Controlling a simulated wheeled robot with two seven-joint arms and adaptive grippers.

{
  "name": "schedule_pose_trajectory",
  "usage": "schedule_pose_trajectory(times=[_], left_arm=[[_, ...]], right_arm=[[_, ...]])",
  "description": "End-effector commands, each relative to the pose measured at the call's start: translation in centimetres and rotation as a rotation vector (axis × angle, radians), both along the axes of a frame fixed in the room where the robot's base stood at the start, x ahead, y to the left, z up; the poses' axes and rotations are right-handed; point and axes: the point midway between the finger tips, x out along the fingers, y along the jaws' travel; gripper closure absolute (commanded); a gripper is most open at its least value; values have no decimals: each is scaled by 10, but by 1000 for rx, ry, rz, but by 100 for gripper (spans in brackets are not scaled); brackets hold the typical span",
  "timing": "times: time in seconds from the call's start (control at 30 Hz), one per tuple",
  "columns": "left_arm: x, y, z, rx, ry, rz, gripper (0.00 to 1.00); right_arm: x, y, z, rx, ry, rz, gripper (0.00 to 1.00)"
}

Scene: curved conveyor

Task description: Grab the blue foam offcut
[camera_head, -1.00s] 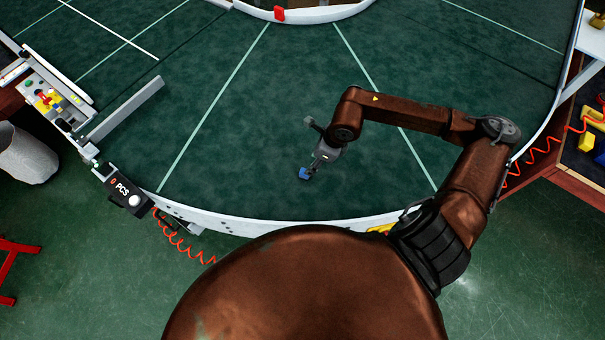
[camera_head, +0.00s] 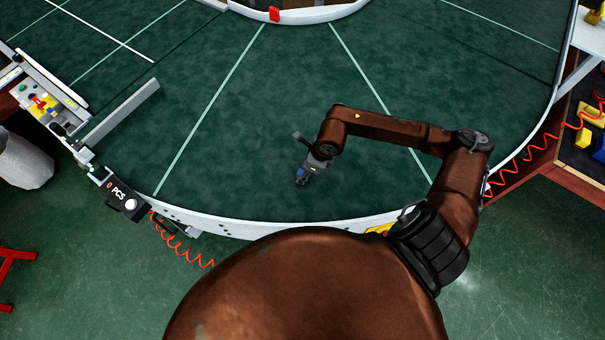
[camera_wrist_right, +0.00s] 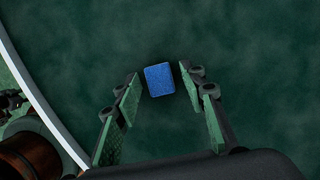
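The blue foam offcut (camera_wrist_right: 159,80) is a small blue block with rounded corners on the dark green conveyor belt. In the right wrist view it sits between and slightly beyond the two fingertips of my right gripper (camera_wrist_right: 157,92), with a narrow gap on each side. The gripper is open, with green pads on its fingers. In the head view my right gripper (camera_head: 303,181) is low over the belt, and only a small blue patch of the offcut (camera_head: 300,171) shows beside it. My left gripper is not in view.
The curved conveyor's white rim (camera_head: 272,230) runs along the near side. A grey guide bar (camera_head: 119,113) and a counter box (camera_head: 124,198) stand at the left. A tray with yellow blocks (camera_head: 585,138) is at the far right. The belt around the offcut is clear.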

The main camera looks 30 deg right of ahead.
Motion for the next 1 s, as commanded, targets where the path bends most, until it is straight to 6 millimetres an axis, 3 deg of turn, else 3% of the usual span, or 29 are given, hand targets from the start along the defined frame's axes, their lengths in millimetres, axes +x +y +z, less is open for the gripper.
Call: schedule_pose_trajectory(times=[0.37,0.73,0.93,1.0], left_arm=[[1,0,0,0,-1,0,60],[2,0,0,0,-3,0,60],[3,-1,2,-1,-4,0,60],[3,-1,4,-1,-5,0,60]], right_arm=[[0,0,0,0,0,0,88],[0,0,6,0,0,1,89],[0,-1,31,-1,-2,1,89],[-9,-2,43,-3,-1,1,89]])
